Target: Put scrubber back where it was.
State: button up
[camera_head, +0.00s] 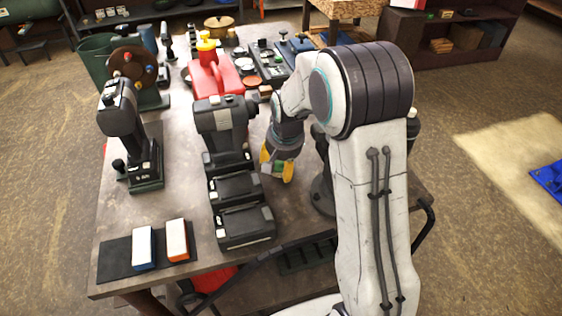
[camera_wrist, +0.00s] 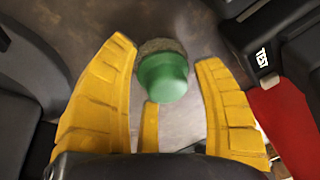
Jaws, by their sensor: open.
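The scrubber is most likely the small green-handled piece with a rough grey-green pad (camera_wrist: 163,72) in the wrist view. It sits between the yellow fingers of my gripper (camera_head: 277,166), with its rounded green end towards the camera. The fingers are spread, with gaps on both sides of it, so my gripper is open around it and not closed on it. In the head view only a bit of green shows between the fingers, low over the table (camera_head: 185,205), just right of the middle power tool. Whether its pad touches the tabletop cannot be told.
A dark power tool (camera_head: 222,125) and black battery blocks (camera_head: 243,225) stand close left of my gripper. A black mat (camera_head: 118,262) holds a blue-white and an orange-white block at the front left. A red can (camera_head: 212,75) and trays crowd the back. Bare tabletop lies left of the battery blocks.

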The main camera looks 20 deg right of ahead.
jog(key=shift+r, duration=0.1)
jog(key=b+v, duration=0.4)
jog(key=v, duration=0.8)
jog(key=s+f+n, duration=0.2)
jog(key=s, duration=1)
jog(key=s+f+n, duration=0.1)
jog(key=s+n, duration=0.2)
jog(key=s, duration=0.8)
jog(key=shift+s+f+n, duration=0.3)
jog(key=shift+s+f, duration=0.1)
